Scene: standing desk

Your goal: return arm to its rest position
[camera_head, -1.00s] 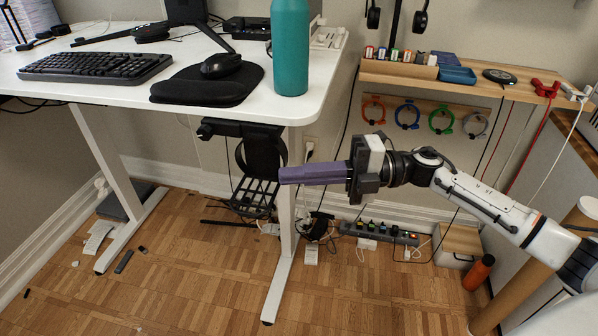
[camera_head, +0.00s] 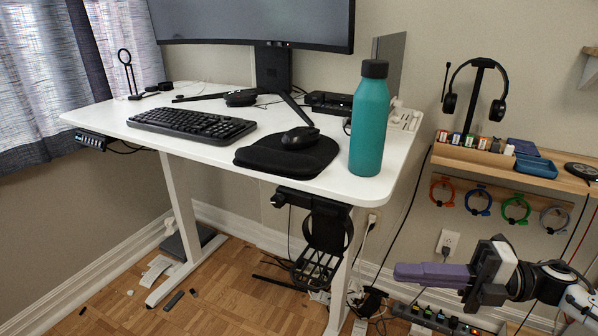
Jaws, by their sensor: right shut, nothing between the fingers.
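My right gripper (camera_head: 432,273) comes in from the lower right, its purple fingers pointing left. The fingers are shut together with nothing between them. It is in front of the wall and above the floor power strip, to the right of the desk leg, and clear of the desk. My left gripper is out of view.
The white desk (camera_head: 216,152) holds a keyboard (camera_head: 190,124), a mouse (camera_head: 299,138) on a black mat, a teal bottle (camera_head: 369,125) near its right edge, and a monitor (camera_head: 253,20). A wooden shelf (camera_head: 470,155) with a headphone stand is at right. A power strip (camera_head: 437,319) lies below.

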